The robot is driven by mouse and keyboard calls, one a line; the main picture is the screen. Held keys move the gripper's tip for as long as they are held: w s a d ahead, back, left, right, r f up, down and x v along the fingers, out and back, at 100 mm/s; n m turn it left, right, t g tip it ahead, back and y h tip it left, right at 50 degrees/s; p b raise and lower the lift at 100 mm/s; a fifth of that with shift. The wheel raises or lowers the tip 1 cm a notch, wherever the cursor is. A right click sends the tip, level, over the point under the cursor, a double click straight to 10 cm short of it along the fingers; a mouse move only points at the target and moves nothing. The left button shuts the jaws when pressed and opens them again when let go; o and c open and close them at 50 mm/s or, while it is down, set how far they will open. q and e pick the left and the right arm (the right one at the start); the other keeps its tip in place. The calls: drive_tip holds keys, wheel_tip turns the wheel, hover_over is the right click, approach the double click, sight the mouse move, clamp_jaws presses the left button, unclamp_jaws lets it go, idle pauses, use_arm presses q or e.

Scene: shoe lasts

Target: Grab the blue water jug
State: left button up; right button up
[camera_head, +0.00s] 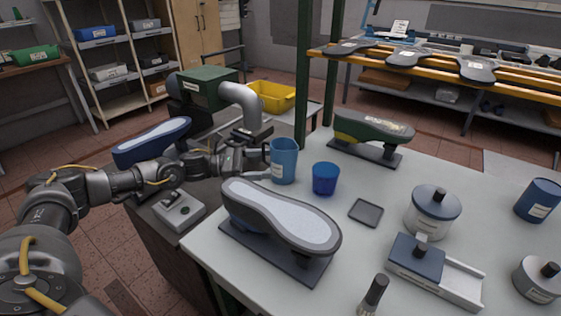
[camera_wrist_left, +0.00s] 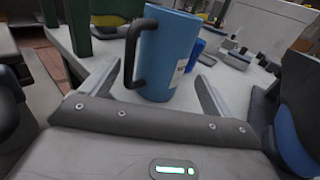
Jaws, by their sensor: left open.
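The blue water jug (camera_head: 284,161) stands upright on the near-left part of the light table, with a pale label on its side. In the left wrist view the jug (camera_wrist_left: 174,55) fills the middle, its dark handle on the left. My left gripper (camera_head: 265,158) is at the jug's left side, low and level with its body. Its fingers (camera_wrist_left: 160,88) are open, one to each side of the jug's lower part; I cannot tell whether either touches it. My right gripper is not in view.
A smaller blue cup (camera_head: 326,178) stands close right of the jug. A shoe last (camera_head: 280,215) lies in front, and a green and yellow one (camera_head: 372,130) lies behind. A small dark tray (camera_head: 366,212) and a lidded white pot (camera_head: 433,211) are further right. A green post (camera_head: 303,75) rises behind.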

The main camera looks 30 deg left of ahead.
sight(280, 162)
use_arm(q)
drive_tip(key=shift+w+d, duration=0.15)
drive_tip(key=shift+d, duration=0.15)
drive_tip(key=shift+w+d+r+p, duration=0.15)
drive_tip(key=shift+w+d+p, duration=0.05)
drive_tip(key=shift+d+p, duration=0.2)
drive_tip(key=shift+w+d+r+p, duration=0.1)
drive_tip(key=shift+w+d+p, duration=0.15)
drive_tip(key=shift+d, duration=0.25)
drive_tip(key=shift+p+x, duration=0.3)
drive_tip(key=shift+x, duration=0.85)
drive_tip(key=shift+w+d+f, duration=0.15)
drive_tip(key=shift+d+f, duration=0.05)
drive_tip(key=shift+d, duration=0.1)
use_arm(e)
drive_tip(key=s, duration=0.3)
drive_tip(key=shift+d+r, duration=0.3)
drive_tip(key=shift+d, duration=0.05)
use_arm(q)
drive_tip(key=c, duration=1.2)
drive_tip(key=shift+r, duration=0.1)
